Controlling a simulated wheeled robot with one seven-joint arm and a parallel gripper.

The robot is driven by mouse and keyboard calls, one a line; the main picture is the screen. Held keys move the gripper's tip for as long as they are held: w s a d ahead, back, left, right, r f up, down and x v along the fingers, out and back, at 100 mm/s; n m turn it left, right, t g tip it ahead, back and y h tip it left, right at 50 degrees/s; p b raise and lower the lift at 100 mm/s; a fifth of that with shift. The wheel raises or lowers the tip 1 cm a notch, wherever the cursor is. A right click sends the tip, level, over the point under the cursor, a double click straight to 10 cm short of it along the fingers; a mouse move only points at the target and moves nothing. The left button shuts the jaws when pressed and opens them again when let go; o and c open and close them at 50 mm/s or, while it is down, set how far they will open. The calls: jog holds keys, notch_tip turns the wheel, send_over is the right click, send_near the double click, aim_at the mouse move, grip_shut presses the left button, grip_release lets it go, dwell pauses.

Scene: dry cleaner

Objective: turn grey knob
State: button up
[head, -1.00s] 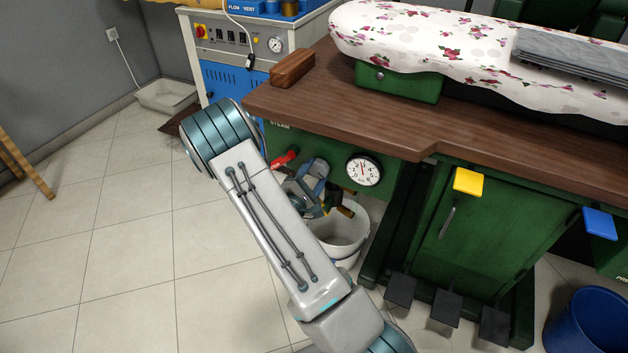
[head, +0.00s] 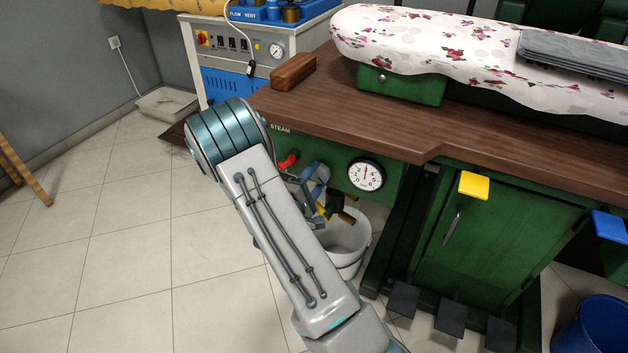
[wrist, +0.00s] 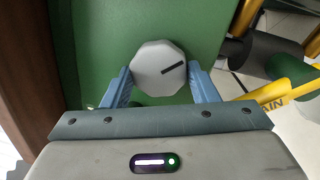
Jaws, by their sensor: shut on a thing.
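The grey knob (wrist: 158,70) shows in the wrist view, many-sided, on a green panel (wrist: 150,20). A dark line on its face points right and slightly up. My gripper (wrist: 160,90) is shut on the knob, with one blue finger on each side of it. In the head view my gripper (head: 314,184) is at the green front of the press under the wooden top, left of the round gauge (head: 366,174). My arm and gripper hide the knob there.
A red handle (head: 288,161) sits up and left of my gripper, under the word STEAM. A white bucket (head: 345,245) stands below. In the wrist view a yellow pipe (wrist: 245,105) and a dark cylinder (wrist: 262,55) lie close on the right. The wooden top (head: 440,120) overhangs the panel.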

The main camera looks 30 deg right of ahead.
jog(key=shift+s, duration=0.1)
jog(key=o, duration=1)
jog(key=shift+c, duration=0.2)
jog(key=shift+s+a, duration=0.2)
jog(key=shift+a, duration=0.25)
jog(key=p+v, duration=0.1)
jog(key=v, duration=1.1)
jog(key=shift+s+a+p, duration=0.25)
jog(key=shift+s+p, duration=0.1)
jog(key=shift+f, duration=0.1)
